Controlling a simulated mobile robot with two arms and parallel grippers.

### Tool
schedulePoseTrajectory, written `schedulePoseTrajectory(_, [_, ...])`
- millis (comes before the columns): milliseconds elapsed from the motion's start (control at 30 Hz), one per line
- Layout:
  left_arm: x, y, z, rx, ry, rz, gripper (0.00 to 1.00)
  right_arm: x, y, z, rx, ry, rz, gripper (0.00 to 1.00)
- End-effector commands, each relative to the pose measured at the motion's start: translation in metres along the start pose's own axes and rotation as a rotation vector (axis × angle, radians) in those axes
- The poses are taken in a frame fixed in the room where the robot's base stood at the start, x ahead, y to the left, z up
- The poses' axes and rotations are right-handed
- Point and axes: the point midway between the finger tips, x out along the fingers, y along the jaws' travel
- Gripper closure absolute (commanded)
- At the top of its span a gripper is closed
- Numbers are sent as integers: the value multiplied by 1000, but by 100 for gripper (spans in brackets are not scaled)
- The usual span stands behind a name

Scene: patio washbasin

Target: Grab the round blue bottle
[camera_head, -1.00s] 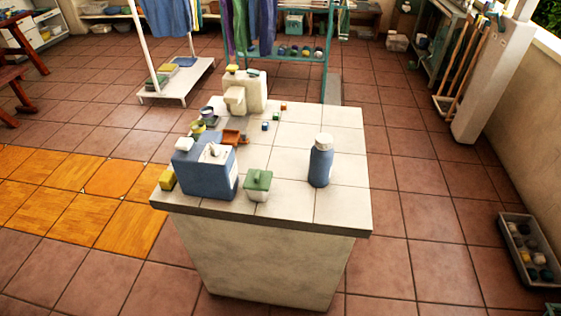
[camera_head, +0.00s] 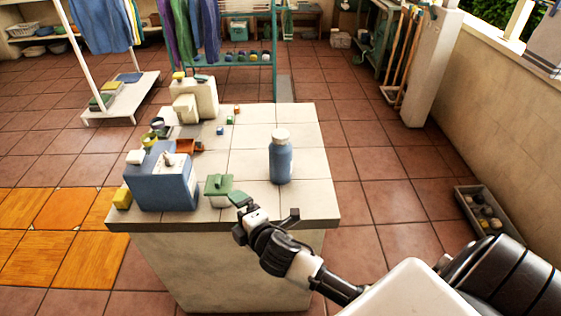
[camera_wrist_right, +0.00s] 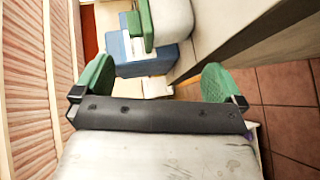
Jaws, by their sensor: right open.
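The round blue bottle (camera_head: 281,162) with a white cap stands upright on the tiled counter (camera_head: 245,165), right of centre. My right gripper (camera_head: 266,208) is at the counter's front edge, nearer to me than the bottle and a little left of it. It is open and apart from the bottle. In the right wrist view the gripper's green-padded fingers (camera_wrist_right: 157,84) are wide apart with nothing held between them. I cannot make out the bottle in that view. My left gripper is not in view.
A square blue container (camera_head: 160,185) is further left, with small pots and blocks behind. A beige dispenser (camera_head: 196,100) stands at the back. The counter right of the bottle is clear.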

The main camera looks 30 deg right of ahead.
Motion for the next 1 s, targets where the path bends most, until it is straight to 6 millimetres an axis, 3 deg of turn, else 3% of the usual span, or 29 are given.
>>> schedulePoseTrajectory(33, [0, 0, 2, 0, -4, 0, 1, 10, 25, -10, -135, 63, 87, 0])
schedulePoseTrajectory(167, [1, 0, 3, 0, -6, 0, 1, 22, 82, -46, -559, 235, 336, 0])
schedulePoseTrajectory(300, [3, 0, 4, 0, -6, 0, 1, 22, 129, -92, -1211, 443, 681, 0])
schedulePoseTrajectory(433, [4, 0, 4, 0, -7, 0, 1, 18, 135, -109, -1918, 647, 989, 0])
schedulePoseTrajectory(567, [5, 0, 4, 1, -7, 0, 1, 25, 128, -73, -2605, 910, 1183, 0])
schedulePoseTrajectory(600, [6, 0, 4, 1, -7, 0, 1, 29, 128, -52, 2674, -974, -1154, 0])
schedulePoseTrajectory(667, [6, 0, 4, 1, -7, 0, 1, 34, 133, -16, 2435, -966, -963, 0])
schedulePoseTrajectory(800, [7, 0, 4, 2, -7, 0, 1, 35, 162, 69, 1994, -1020, -616, 0])
schedulePoseTrajectory(900, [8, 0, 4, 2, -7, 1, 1, 28, 185, 112, 1796, -1078, -465, 0])
schedulePoseTrajectory(1000, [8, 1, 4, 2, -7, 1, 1, 22, 199, 138, 1685, -1122, -381, 0])
